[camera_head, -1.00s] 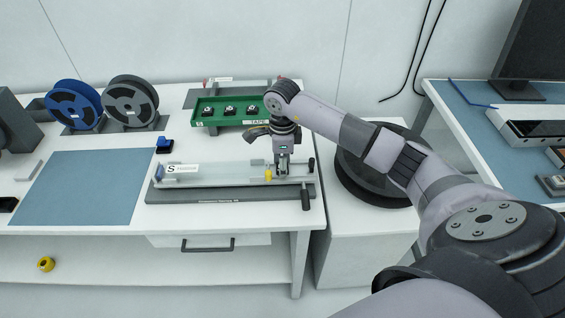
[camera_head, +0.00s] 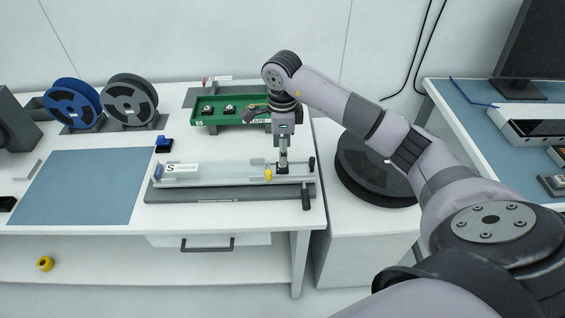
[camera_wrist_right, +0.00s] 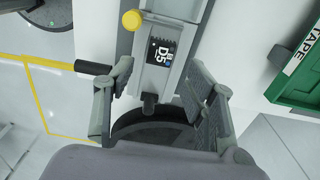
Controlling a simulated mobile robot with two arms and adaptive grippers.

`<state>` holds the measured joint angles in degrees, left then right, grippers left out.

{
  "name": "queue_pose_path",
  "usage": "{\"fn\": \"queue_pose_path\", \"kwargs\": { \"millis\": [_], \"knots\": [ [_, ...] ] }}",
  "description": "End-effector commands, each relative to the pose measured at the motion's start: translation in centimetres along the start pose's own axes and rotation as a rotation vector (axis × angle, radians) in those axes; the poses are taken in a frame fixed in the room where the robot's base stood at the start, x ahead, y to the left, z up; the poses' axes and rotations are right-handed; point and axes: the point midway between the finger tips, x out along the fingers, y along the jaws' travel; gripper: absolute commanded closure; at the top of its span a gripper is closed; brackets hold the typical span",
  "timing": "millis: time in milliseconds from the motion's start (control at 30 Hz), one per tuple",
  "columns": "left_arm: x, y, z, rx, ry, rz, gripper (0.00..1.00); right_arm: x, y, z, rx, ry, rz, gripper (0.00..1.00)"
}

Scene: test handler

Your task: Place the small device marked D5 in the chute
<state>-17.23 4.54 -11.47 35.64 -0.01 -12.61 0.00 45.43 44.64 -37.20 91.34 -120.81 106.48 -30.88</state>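The small dark device D5 (camera_wrist_right: 160,52), with its blue and white label, lies in the grey channel of the chute (camera_wrist_right: 181,10) in the right wrist view, label facing the camera. In the head view the chute (camera_head: 225,174) is a long pale rail on a dark base, with an S label at its left end. My right gripper (camera_wrist_right: 160,72) is open, its fingers spread on either side of the channel and apart from the device. In the head view this gripper (camera_head: 283,164) is above the chute's right end. My left gripper is not in view.
A yellow knob (camera_head: 268,175) and a black handle (camera_head: 306,197) stick out at the chute's right end. A green TAPE tray (camera_head: 214,121) with several small devices stands behind. A blue mat (camera_head: 85,186) lies left. A black reel (camera_head: 372,181) stands right.

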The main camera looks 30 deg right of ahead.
Motion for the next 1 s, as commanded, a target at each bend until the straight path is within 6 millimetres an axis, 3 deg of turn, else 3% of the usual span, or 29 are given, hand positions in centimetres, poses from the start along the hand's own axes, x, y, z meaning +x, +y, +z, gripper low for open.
{"fn": "queue_pose_path", "kwargs": {
  "millis": [200,400,1000],
  "knots": [
    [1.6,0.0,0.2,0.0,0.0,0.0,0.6,-4.5,-0.1,0.0,0.002,-0.003,-0.006,0.51],
    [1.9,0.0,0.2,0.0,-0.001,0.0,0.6,-6.6,-0.1,0.0,0.002,-0.002,-0.004,0.51],
    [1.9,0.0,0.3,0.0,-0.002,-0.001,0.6,-7.0,-0.1,0.0,0.002,-0.001,-0.002,0.51]
  ]
}}
